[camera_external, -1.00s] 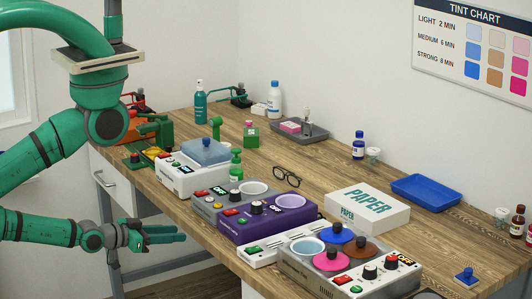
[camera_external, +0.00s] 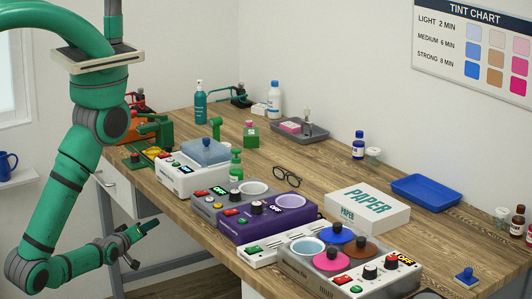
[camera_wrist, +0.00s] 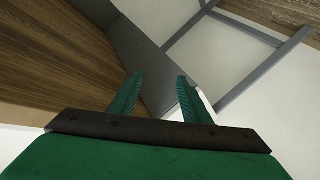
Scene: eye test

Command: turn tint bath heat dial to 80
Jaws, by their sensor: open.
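My gripper (camera_external: 152,227) is open and empty, left of the table's front edge, apart from every dial. Its fingers (camera_wrist: 160,84) show nothing between them.
A white unit (camera_external: 185,184) with a grey-blue lid stands left of the grey one. A paper box (camera_external: 367,221), glasses (camera_external: 287,177) and a blue tray (camera_external: 426,189) lie behind. The table's front edge and drawer (camera_external: 118,187) are near my gripper.

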